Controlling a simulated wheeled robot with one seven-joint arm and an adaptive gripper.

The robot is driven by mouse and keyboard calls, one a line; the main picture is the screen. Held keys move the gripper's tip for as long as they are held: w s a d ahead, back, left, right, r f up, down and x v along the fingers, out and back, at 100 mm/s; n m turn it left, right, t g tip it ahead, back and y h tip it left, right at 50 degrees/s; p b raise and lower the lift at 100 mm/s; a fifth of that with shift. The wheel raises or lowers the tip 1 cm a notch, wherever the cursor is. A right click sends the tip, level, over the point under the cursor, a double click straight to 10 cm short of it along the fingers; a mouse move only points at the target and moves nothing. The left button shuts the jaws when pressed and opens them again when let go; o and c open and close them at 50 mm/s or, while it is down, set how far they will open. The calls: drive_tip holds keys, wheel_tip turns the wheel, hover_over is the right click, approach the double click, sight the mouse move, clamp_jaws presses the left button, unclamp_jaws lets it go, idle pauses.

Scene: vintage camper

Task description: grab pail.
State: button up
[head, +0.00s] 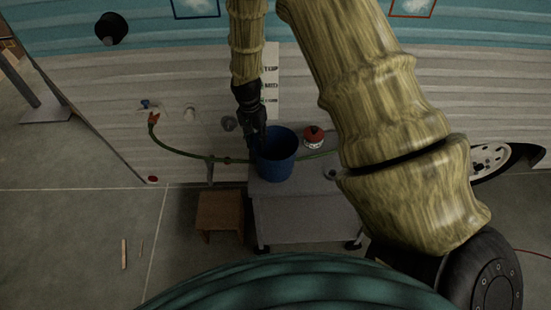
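A blue pail (277,165) stands upright on a small grey table beside the camper wall. My gripper (257,145), black, hangs down from my arm at the pail's left rim. Its fingertips overlap the rim in the head view, and I cannot tell whether they touch it or are inside it. The fingers are small and dark, so their opening does not show.
The grey table (305,213) also bears a red-topped item (313,137) right of the pail. A brown wooden stool (220,213) stands left of the table. A green hose (190,154) runs along the white camper wall (110,95). The floor at left is mostly clear.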

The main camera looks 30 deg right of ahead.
sight(259, 153)
drive_tip(key=shift+s+d+f+p, duration=0.15)
drive_tip(key=shift+f+p, duration=0.4)
drive_tip(key=shift+f, duration=0.85)
drive_tip(key=shift+s+a+f+p, duration=0.1)
drive_tip(key=shift+f+p, duration=0.4)
drive_tip(key=shift+f, duration=0.85)
clamp_jaws()
